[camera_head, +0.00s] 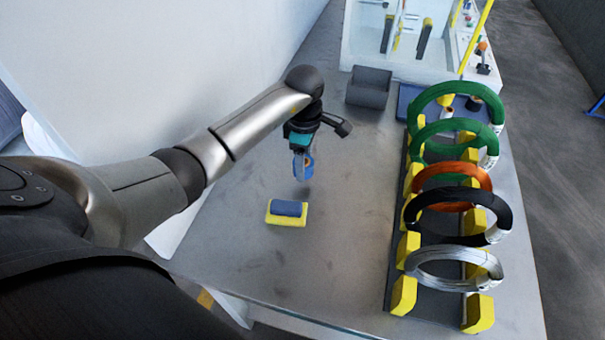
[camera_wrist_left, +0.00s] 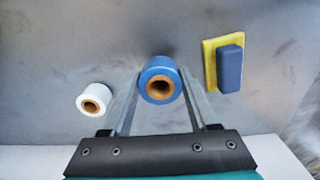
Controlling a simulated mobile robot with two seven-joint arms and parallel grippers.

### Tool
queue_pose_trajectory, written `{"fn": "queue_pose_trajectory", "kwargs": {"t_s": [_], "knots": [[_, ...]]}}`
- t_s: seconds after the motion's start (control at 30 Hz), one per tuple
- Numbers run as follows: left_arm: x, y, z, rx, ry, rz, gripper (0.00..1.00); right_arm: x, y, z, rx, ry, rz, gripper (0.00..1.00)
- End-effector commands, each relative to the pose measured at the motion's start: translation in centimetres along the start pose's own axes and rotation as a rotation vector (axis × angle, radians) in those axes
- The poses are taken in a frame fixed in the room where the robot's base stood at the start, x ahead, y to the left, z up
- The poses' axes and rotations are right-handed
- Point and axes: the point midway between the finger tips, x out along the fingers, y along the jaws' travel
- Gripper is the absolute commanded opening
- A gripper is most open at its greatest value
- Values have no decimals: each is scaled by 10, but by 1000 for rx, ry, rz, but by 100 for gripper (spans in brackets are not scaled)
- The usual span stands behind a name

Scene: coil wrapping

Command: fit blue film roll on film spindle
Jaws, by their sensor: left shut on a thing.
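My left gripper (camera_head: 303,162) is shut on the blue film roll (camera_head: 307,166) and holds it over the left middle of the table. In the left wrist view the blue film roll (camera_wrist_left: 160,80) sits between the two fingers, its brown hollow core facing the camera. In the head view the gripper hides part of the roll. I cannot make out for certain which part is the film spindle; upright dark posts with yellow tops (camera_head: 424,36) stand in the clear-walled machine at the back. My right gripper is not in view.
A rack (camera_head: 393,262) with green, orange, black and silver coils stands on the right. A yellow and blue block (camera_head: 287,212) lies in front of the gripper. A dark grey object (camera_head: 369,87) stands behind. A white roll (camera_wrist_left: 94,98) shows in the wrist view. The front middle is clear.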

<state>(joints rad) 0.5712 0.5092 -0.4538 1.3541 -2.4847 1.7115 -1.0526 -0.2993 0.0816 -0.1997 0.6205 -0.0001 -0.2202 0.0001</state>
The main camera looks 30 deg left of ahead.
Motion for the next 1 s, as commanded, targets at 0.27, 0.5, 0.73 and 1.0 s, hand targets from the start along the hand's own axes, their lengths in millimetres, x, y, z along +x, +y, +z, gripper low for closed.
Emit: {"fn": "queue_pose_trajectory", "kwargs": {"t_s": [0.27,0.5,0.73,1.0], "knots": [[36,-3,8,7,-1,-2,5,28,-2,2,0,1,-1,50],[35,-3,8,7,0,-1,5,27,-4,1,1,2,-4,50],[39,-3,8,7,0,-2,63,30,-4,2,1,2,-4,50],[38,-3,8,7,0,-1,90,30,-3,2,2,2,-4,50]]}}
